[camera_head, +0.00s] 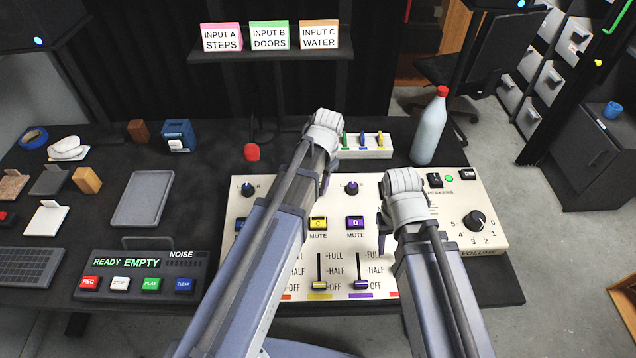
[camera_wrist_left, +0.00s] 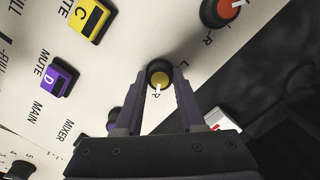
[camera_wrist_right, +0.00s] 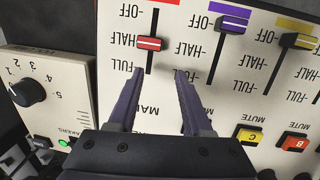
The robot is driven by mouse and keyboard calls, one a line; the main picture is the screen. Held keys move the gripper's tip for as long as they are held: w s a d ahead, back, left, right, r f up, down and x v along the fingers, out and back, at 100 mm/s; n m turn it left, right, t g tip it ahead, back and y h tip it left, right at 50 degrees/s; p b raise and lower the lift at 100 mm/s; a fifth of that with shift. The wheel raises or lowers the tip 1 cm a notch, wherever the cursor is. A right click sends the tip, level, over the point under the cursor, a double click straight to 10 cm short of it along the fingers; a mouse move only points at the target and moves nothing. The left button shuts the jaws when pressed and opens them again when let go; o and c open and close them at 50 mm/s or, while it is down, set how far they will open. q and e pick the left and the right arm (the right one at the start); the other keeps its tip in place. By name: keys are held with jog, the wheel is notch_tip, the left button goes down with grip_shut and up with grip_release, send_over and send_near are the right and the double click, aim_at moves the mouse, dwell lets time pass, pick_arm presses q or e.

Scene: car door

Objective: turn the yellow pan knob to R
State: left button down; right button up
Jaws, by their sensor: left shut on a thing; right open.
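The yellow pan knob (camera_wrist_left: 159,79) is a dark round knob with a yellow cap, on the cream mixer panel (camera_head: 455,205). My left gripper (camera_wrist_left: 161,90) is shut on it, with one finger on each side. Small letters are printed near the knob, but I cannot tell exactly where its pointer stands. In the head view my left arm hides the yellow knob. My right gripper (camera_wrist_right: 156,78) is open and empty above the panel, near the red fader (camera_wrist_right: 149,43); it also shows in the head view (camera_head: 383,222).
Beside the held knob are an orange-red-capped knob (camera_wrist_left: 222,12) and a purple knob (camera_head: 351,188). Mute buttons C (camera_head: 318,223) and D (camera_head: 355,223) lie close by.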

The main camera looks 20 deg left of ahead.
dwell(0.3)
pick_arm(q)
jog(key=c, duration=0.5)
grip_release()
jog(key=r+p, duration=0.5)
jog(key=d+r+p, duration=0.1)
jog(key=r+p, duration=0.1)
jog(key=shift+s+r+p, duration=0.1)
jog(key=shift+r+p, duration=0.3)
pick_arm(e)
notch_tip(320, 180, up, 8)
jog(key=shift+f, duration=0.15)
pick_arm(q)
jog(key=s+d+n, duration=0.1)
jog(key=s+d, duration=0.8)
jog(key=s, duration=0.5)
jog(key=shift+d+n, duration=0.15)
jog(key=shift+n, duration=0.25)
